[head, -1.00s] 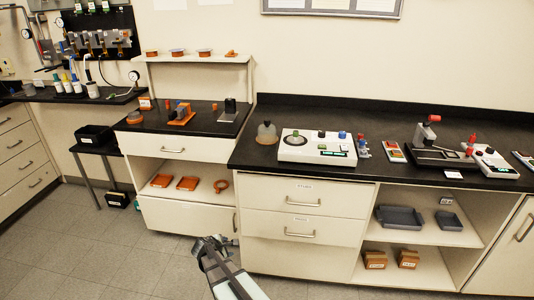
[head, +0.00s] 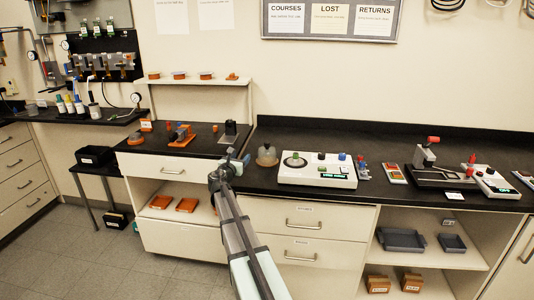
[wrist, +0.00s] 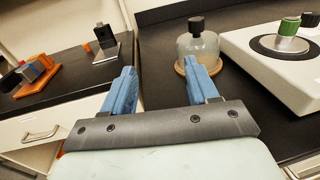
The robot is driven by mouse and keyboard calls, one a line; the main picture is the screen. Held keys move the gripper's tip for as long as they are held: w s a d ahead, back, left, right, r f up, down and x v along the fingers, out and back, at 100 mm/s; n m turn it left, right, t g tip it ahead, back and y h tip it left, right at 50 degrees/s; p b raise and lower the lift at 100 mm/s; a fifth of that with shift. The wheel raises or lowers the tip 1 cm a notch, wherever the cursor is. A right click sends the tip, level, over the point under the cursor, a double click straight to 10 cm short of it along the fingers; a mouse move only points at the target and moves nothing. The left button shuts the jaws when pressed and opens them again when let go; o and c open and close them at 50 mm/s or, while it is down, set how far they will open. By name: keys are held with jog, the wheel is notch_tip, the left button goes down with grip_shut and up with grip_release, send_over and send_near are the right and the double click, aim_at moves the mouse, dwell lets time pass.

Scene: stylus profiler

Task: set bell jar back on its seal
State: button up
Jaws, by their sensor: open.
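The bell jar (head: 267,154) is a clear dome with a dark knob on top. It stands upright on the black counter, left of a white instrument. In the wrist view the bell jar (wrist: 198,45) sits on or over an orange-brown ring (wrist: 199,68); I cannot tell how well it is seated. My gripper (head: 238,156) is just left of the jar in the head view. In the wrist view my gripper (wrist: 166,78) has its two blue fingers apart with nothing between them. The right finger partly covers the jar's base.
The white instrument (head: 317,170) with a dark round plate and knobs stands close right of the jar. A lower black bench at left holds an orange fixture (head: 182,136) and a dark block on a stand (head: 229,132).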

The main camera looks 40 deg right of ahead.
jog(key=m+g+h, duration=0.1)
jog(key=g+h, duration=0.1)
send_near(266, 144)
jog(key=v, duration=0.2)
jog(key=x, duration=0.7)
jog(key=shift+w+d+r, duration=0.1)
jog(key=shift+r, duration=0.05)
jog(key=shift+x, duration=3.15)
jog(key=shift+f, duration=0.2)
grip_shut()
